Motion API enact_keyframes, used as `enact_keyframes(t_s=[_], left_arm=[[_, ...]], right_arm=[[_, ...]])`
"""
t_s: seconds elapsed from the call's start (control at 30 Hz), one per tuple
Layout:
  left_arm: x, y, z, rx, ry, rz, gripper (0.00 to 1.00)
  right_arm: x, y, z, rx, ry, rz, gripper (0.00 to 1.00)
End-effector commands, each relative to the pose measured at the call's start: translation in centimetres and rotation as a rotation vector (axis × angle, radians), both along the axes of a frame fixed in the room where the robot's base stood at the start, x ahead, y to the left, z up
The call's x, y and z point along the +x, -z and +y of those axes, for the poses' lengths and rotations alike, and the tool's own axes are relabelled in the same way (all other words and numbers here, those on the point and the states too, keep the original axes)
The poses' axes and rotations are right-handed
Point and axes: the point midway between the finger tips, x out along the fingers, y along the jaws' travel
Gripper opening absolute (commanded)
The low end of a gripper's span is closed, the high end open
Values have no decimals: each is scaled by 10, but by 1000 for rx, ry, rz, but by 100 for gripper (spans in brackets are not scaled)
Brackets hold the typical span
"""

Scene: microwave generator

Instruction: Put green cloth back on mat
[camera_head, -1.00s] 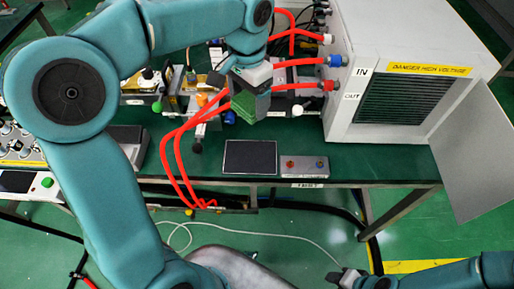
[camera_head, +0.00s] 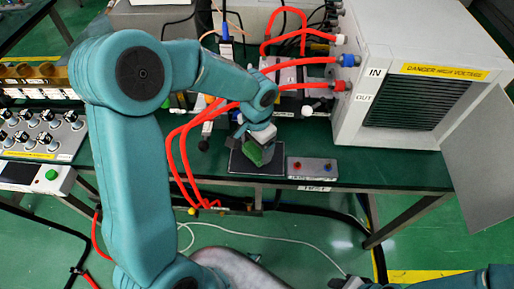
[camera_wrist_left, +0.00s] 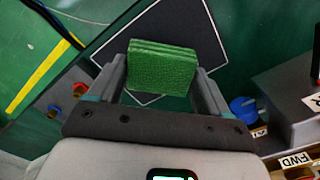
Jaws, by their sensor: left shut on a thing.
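The green cloth (camera_head: 260,152) is a folded block held by my left gripper (camera_head: 256,141), which is shut on it. In the left wrist view the cloth (camera_wrist_left: 162,68) sits between the two fingers of the gripper (camera_wrist_left: 163,82). The dark mat (camera_head: 240,163) with a pale outline lies on the green table, and the cloth is over it. The mat also shows behind the cloth in the left wrist view (camera_wrist_left: 195,35). I cannot tell whether the cloth touches the mat. My right gripper (camera_head: 345,283) is only partly visible at the bottom edge.
A grey button box (camera_head: 312,168) stands just right of the mat, near the table's front edge. Red hoses (camera_head: 184,150) loop left of the mat and run to the large grey high-voltage cabinet (camera_head: 400,85) at right. A knob panel (camera_head: 45,133) is at left.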

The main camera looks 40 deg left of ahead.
Motion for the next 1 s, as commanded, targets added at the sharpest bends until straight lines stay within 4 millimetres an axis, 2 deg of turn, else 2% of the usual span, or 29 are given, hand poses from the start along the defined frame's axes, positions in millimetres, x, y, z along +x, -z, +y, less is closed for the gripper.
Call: enact_keyframes(t_s=[0.1, 0.33, 0.37, 0.4, 0.43, 0.63, 0.73, 0.87, 1.0], left_arm=[[1, 14, 0, -1, 0, 1, 45], [1, 14, 0, 0, 0, -2, 45], [1, 15, 0, 0, 0, -2, 82], [1, 14, 0, 0, 0, -2, 95], [1, 14, 0, 0, 0, -2, 100], [1, 14, 0, 0, 0, -2, 100], [2, 7, 0, 0, 0, -3, 100], [2, -17, 0, 0, -1, -7, 100], [2, -51, 0, -1, -2, -8, 100]], right_arm=[[0, 1, 0, 0, 0, 0, 43], [0, 1, 0, 0, 0, 0, 43], [0, 1, 0, 0, 0, 0, 43], [0, 1, 0, 0, 0, 0, 43], [0, 1, 0, 0, 0, 0, 43], [0, 1, 0, 0, 0, 0, 43], [0, 0, 0, 0, 0, 0, 43], [0, -3, 0, 0, 0, 0, 43], [0, -6, 0, 0, 0, 0, 43]])
